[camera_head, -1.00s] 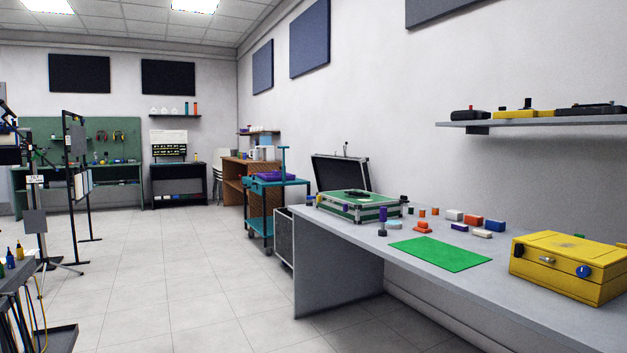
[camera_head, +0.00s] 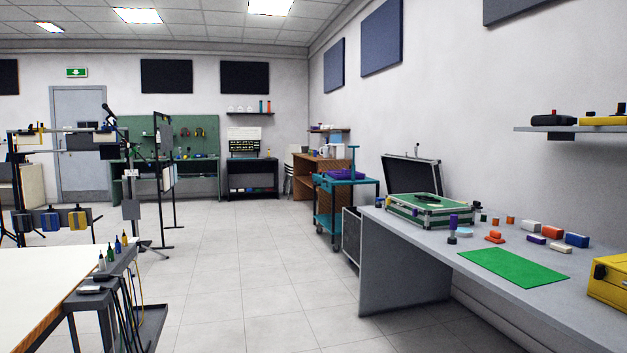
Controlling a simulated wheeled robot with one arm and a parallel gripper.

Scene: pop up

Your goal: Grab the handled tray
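I cannot clearly make out a handled tray in the head view. A low purple object (camera_head: 346,174) lies on top of the teal cart (camera_head: 330,222) beyond the grey table; it is too small to tell if it is a tray with handles. An open green-sided case (camera_head: 431,212) with a black lid stands at the far end of the grey table. My gripper is not in view.
The grey table (camera_head: 420,240) on the right carries a green mat (camera_head: 514,267), several small coloured blocks and a yellow box (camera_head: 608,281). A white table (camera_head: 45,290) and tool stand (camera_head: 120,285) are at left. Tiled floor (camera_head: 255,285) between is open.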

